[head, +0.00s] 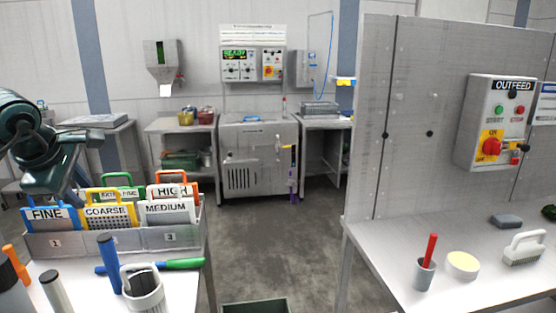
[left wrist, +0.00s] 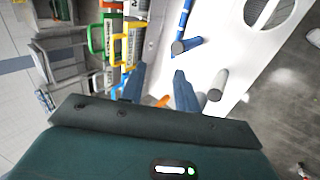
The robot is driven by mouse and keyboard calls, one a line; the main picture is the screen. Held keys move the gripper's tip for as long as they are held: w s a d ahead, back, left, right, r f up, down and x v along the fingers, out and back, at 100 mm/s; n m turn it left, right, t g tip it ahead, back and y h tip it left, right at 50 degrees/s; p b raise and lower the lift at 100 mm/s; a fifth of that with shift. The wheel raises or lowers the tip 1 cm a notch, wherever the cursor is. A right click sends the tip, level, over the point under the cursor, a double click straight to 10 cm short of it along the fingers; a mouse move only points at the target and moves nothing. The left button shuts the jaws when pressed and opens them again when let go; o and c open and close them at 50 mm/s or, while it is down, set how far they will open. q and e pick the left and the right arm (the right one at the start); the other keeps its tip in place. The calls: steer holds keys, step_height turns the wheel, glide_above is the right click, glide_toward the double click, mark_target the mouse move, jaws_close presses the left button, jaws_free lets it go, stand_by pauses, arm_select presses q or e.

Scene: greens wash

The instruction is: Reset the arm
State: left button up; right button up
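My left arm comes in at the left edge of the head view, dark green. Its gripper (head: 72,196) points down just behind the bin of labelled cards, and its tips are partly hidden there. In the left wrist view the two blue-grey fingers of the left gripper (left wrist: 160,72) stand apart with nothing held between them. The white bench top and an orange handle show beyond them. My right gripper is in neither view.
A grey bin (head: 125,240) holds cards marked FINE, COARSE, MEDIUM and HIGH. A blue-handled tool (head: 108,262), a white mug (head: 143,290) and a green-handled tool (head: 178,264) are in front. At right, a panel wall (head: 440,150) rises beside another bench. Open floor lies between.

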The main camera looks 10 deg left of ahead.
arm_select(q)
steer(key=w+d+f+m+g+h, duration=0.1)
steer(key=d+f+h, duration=0.35)
steer(key=d, duration=0.25)
steer(key=w+d+f+h, duration=0.1)
steer(key=d+f+h, duration=0.2)
steer(key=d+f, duration=0.35)
steer(key=s+d+f+n+t+h+p, duration=0.1)
steer(key=s+d+n+t+h, duration=0.15)
steer(key=d+n+h, duration=0.6)
steer(key=s+d+n+t+h+p, duration=0.15)
steer(key=s+d+n+h, duration=0.35)
steer(key=d, duration=0.6)
steer(key=a+f+n+t+y+p, duration=0.15)
steer(key=f+n+t+y, duration=0.3)
steer(key=n, duration=0.65)
steer(key=a+f+n+t+y, duration=0.25)
steer(key=f+n+y, duration=0.3)
steer(key=n, duration=0.65)
steer(key=s+d+f+n+g+y, duration=0.1)
steer(key=s+f+n+g+y, duration=0.4)
steer(key=s+f+n, duration=0.7)
step_height(320, 180, down, 3)
steer(key=shift+s+g+y+p, duration=0.3)
steer(key=shift+s+g, duration=0.05)
steer(key=shift+g, duration=0.15)
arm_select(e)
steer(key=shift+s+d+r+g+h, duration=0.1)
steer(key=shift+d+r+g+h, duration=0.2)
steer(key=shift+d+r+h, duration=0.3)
